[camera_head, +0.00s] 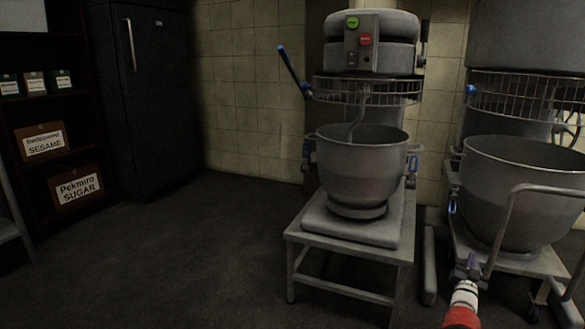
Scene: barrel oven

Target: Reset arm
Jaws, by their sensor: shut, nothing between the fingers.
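My gripper (470,264) is at the lower right of the head camera view, small and dark at the end of my red and white arm. It is shut, with nothing seen between its fingers. The arm comes up from the bottom edge of the picture.
A smaller mixer (368,45) with a steel bowl (362,170) stands on a metal table (345,268). A tubular metal handle (510,205) rises right of my gripper. A dark cabinet (150,90) and shelves with a sugar box (76,187) stand left. The left floor is clear.

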